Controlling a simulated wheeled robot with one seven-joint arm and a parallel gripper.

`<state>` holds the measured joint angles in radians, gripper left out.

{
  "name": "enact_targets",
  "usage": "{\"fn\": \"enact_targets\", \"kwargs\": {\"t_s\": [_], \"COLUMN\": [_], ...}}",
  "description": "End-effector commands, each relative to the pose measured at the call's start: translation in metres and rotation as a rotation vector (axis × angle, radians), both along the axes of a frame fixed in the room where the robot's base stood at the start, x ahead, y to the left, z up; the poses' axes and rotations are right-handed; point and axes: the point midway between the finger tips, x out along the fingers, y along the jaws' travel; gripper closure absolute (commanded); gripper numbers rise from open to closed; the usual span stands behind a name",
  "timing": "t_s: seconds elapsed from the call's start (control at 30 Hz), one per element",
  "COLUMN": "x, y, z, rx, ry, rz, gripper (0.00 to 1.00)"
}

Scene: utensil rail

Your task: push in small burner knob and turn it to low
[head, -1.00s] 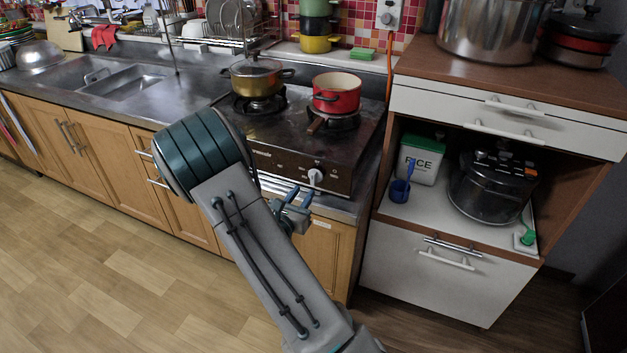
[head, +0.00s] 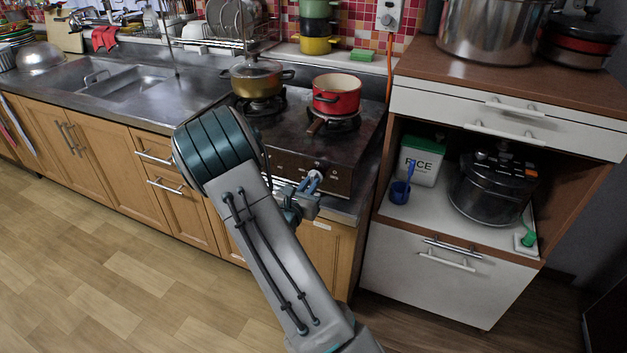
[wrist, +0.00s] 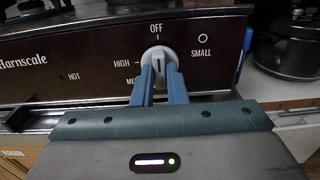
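The small burner knob (wrist: 158,59) is white, on the dark front panel of the stove, with its ridge upright and pointing at OFF in the wrist view. The labels HIGH and a partly covered MED lie to its left; any lower label is hidden. My gripper (wrist: 160,72) has its two blue fingers at the lower part of the knob, one on each side of the ridge, with a narrow gap between them. I cannot tell whether they touch it. In the head view my gripper (head: 313,182) is at the knob (head: 318,175), partly covering it.
The stove (head: 290,130) carries a gold lidded pot (head: 256,82) and a red pot (head: 336,97) with a handle reaching toward the front. A white cabinet (head: 440,275) with a rice cooker (head: 490,187) stands to the right. The floor at left is clear.

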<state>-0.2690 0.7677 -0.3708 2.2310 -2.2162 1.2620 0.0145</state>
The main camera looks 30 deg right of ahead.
Motion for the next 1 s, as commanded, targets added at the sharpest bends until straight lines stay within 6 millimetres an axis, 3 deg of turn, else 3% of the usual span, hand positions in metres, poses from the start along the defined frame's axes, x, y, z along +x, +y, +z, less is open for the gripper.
{"fn": "enact_targets", "kwargs": {"t_s": [1.0], "x": [0.0038], "y": [-0.0039], "z": [0.0005], "rx": [-0.007], "ry": [0.011], "rz": [0.001], "gripper": [1.00]}}
